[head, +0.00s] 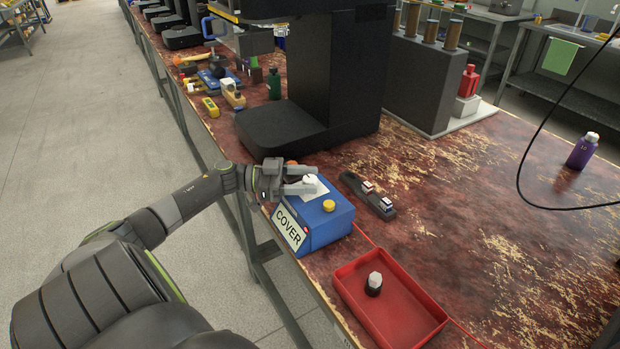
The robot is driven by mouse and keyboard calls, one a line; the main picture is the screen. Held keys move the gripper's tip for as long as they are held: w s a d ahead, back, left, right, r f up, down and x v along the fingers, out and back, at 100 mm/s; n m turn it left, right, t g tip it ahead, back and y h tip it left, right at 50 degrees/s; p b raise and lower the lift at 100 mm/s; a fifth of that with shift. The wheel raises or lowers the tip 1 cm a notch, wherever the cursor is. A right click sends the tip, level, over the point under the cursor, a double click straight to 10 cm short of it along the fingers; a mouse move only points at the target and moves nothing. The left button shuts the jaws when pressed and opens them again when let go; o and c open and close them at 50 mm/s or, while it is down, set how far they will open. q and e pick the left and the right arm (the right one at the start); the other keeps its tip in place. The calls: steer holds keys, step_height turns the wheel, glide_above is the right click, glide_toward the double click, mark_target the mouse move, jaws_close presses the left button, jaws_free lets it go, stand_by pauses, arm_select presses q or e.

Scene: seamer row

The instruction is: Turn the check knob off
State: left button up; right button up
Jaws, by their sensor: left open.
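A blue control box (328,232) with a "COVER" label on its front stands at the table's left edge. On its top are a yellow button (329,205) and a pale plate with a white knob (310,180). My left gripper (306,181) is open above the box top, its fingertips at the white knob. I cannot tell whether they touch it, and the fingers hide part of the knob and plate. No readable mark shows which way the knob is set. My right gripper is not in view.
A red tray (348,303) holding a dark piece with a white top (374,284) lies in front of the box. A black strip with small switches (367,195) lies to its right. A large black machine (330,90) stands behind. The table's right side is mostly clear.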

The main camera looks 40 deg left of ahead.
arm_select(q)
steer(key=shift+w+d, duration=0.4)
steer(key=shift+d, duration=0.1)
